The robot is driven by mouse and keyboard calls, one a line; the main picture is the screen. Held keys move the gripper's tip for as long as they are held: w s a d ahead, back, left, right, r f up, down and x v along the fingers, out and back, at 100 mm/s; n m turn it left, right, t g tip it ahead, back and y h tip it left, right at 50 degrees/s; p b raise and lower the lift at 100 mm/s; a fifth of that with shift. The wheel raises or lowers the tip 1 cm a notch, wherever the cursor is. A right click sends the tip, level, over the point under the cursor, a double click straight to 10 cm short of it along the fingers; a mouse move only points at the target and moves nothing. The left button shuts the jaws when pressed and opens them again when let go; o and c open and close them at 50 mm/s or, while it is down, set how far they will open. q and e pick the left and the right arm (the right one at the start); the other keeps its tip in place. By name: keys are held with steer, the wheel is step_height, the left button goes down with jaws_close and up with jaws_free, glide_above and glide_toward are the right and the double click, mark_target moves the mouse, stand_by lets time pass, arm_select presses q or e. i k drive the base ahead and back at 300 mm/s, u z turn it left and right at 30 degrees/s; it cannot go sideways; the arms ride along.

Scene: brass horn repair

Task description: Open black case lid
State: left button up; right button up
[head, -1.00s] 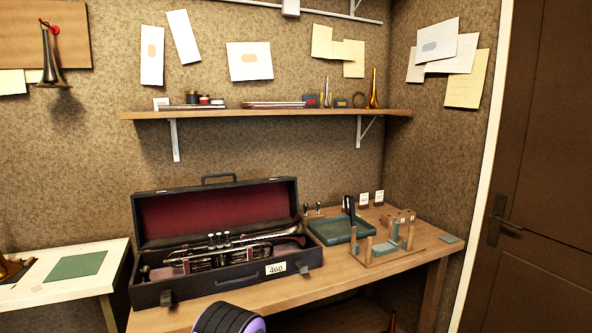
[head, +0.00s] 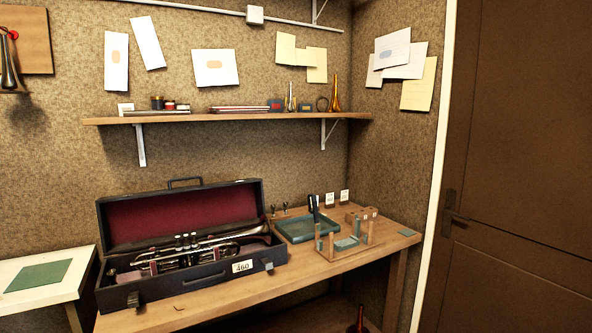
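The black case (head: 205,279) sits on the wooden workbench (head: 330,270), with a white tag reading 460 on its front. Its lid (head: 180,213) stands raised and tilted back, showing a dark red lining, with a handle at the top. A silver trumpet (head: 190,250) lies inside the case. Two latches show on the front, one at the left (head: 133,299) and one at the right (head: 268,265). Neither of my grippers is in the head view.
A teal tray (head: 295,229) and a wooden stand (head: 345,242) with small blocks are right of the case. A white table (head: 20,302) with a green mat is at the left. A shelf (head: 230,118) runs above the case. A brown door (head: 520,200) is at the right.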

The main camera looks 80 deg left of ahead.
mark_target(142, 220)
steer(key=z, duration=0.05)
steer(key=k, duration=1.55)
steer(key=u, duration=1.2)
